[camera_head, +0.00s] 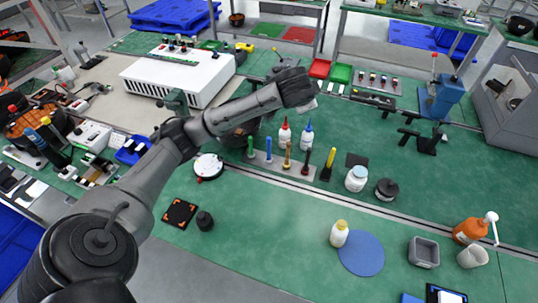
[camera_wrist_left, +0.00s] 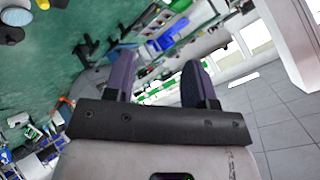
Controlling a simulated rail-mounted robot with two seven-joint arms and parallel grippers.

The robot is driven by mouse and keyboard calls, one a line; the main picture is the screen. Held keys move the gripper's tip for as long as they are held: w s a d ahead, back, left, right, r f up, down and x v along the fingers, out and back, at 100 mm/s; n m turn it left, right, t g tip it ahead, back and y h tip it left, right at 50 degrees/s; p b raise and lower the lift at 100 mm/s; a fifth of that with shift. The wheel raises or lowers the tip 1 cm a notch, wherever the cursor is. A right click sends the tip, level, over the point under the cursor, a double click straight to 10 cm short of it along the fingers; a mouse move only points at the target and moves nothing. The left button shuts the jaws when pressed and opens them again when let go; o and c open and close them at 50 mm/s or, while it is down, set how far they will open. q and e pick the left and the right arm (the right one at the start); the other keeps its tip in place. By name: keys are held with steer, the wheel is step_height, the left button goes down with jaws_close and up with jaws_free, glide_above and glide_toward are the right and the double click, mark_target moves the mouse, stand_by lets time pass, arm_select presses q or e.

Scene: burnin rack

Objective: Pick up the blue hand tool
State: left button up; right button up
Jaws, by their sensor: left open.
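A blue-handled hand tool (camera_head: 268,150) stands upright in a grey strip holder (camera_head: 277,163) on the green bench, in a row with green, orange, dark red and yellow-black tools. My left arm reaches in from the left, and its wrist end lies above and behind that row. My left gripper (camera_wrist_left: 158,82) shows in the left wrist view with its two dark fingers apart and nothing between them. It points away from the tool row, over the bench and toward the floor beyond. In the head view its fingers are mostly hidden. My right gripper is in neither view.
Red-tipped (camera_head: 284,135) and blue-tipped (camera_head: 307,136) bottles stand just behind the holder. A white jar (camera_head: 356,179) and a dark round item (camera_head: 387,190) are to its right. A white box (camera_head: 180,75) stands behind left. The green mat in front of the row is largely clear.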

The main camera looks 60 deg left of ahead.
arm_select(q)
steer(key=s+a+f+n+g, duration=0.2)
steer(key=a+f+n+g, duration=0.15)
steer(key=a, duration=0.55)
steer(key=n+g+h, duration=0.5)
steer(key=h, duration=0.1)
glide_above(269, 138)
step_height(269, 138, down, 7)
steer(key=shift+n+t, duration=0.25)
step_height(269, 138, down, 9)
steer(key=shift+s+a+r+b, duration=0.1)
steer(key=shift+a+b, duration=0.05)
steer(key=shift+b, duration=0.55)
steer(key=shift+f+b, duration=0.6)
steer(key=shift+f, duration=2)
jaws_close()
